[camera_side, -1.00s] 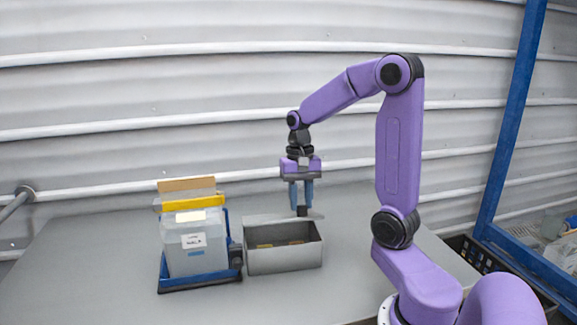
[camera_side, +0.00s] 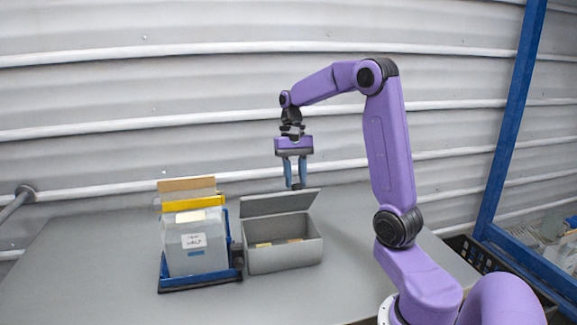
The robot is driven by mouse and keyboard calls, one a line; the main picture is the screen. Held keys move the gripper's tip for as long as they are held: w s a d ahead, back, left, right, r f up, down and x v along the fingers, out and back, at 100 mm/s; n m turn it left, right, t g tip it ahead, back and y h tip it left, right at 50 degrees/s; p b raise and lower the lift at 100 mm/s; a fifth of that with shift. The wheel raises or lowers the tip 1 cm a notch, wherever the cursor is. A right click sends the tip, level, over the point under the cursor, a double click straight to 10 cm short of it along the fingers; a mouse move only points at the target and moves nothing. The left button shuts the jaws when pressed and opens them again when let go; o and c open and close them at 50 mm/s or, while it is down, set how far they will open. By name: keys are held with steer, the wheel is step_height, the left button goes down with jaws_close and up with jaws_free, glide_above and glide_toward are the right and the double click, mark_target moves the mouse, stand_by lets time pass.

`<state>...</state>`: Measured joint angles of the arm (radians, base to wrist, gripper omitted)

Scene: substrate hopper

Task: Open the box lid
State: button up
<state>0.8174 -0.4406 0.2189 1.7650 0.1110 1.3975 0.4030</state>
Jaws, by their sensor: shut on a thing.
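The grey box (camera_side: 285,256) stands open on the table, in the middle of the side view. Its lid (camera_side: 277,203) is raised at the back and leans up, with its broad face showing. My gripper (camera_side: 295,186) points down at the top edge of the lid, right of its middle. Its blue fingers are shut on the lid edge; the exact contact is small and hard to see.
Yellowish items (camera_side: 265,245) lie inside the box. A clear hopper (camera_side: 195,244) with a yellow top bar and a blue frame stands close to the left of the box. The table (camera_side: 90,270) is bare at the left and front. A corrugated wall is behind.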

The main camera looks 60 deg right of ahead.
steer(key=w+d+g+y, duration=0.1)
steer(key=w+d, duration=0.4)
steer(key=d, duration=0.1)
stand_by(0.7)
steer(key=shift+w+f, duration=0.1)
steer(key=shift+w, duration=0.05)
steer(key=o, duration=0.6)
steer(key=shift+o, duration=0.2)
steer(key=shift+a, duration=0.1)
steer(key=v, duration=0.6)
